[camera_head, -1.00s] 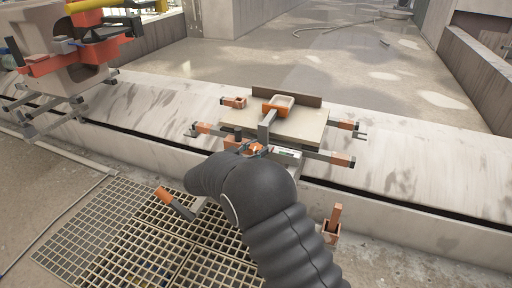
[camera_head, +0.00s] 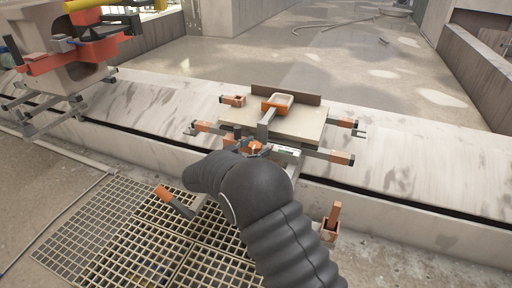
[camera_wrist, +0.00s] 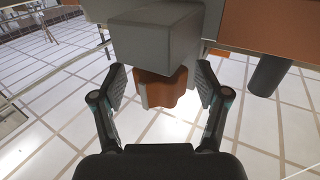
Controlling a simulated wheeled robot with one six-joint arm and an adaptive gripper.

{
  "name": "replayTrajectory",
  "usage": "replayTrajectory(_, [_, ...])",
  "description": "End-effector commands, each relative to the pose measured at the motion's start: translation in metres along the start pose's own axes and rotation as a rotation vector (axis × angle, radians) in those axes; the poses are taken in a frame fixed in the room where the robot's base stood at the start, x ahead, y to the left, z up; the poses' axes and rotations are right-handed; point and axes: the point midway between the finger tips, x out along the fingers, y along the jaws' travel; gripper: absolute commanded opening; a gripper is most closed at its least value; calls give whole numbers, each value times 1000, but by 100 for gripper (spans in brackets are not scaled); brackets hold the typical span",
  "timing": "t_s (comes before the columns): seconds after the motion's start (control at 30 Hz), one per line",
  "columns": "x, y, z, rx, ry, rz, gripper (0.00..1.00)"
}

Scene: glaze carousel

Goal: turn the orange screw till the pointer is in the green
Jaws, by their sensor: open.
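The orange screw (camera_wrist: 160,90) is a lobed knob under a grey block in the wrist view. In the head view the orange screw (camera_head: 254,147) shows as a small patch at the front of the fixture, just beyond my arm. My gripper (camera_wrist: 160,78) is open, with one finger on each side of the screw and a visible gap at both sides. A small scale strip (camera_head: 287,151) with some green sits right of the screw in the head view. Its pointer is too small to read.
The fixture's pale board (camera_head: 300,123) rests on a concrete ledge (camera_head: 400,173) with orange-tipped rails. An orange post in a small holder (camera_head: 331,226) stands at right. An orange machine (camera_head: 75,50) stands at left.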

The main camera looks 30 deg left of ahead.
Motion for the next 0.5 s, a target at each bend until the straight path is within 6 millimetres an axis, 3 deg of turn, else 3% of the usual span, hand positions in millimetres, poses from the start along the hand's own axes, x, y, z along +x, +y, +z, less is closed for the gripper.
replayTrajectory(0.17, [-14,-1,0,0,0,-4,74])
replayTrajectory(0.5, [-79,-1,0,1,0,-4,74])
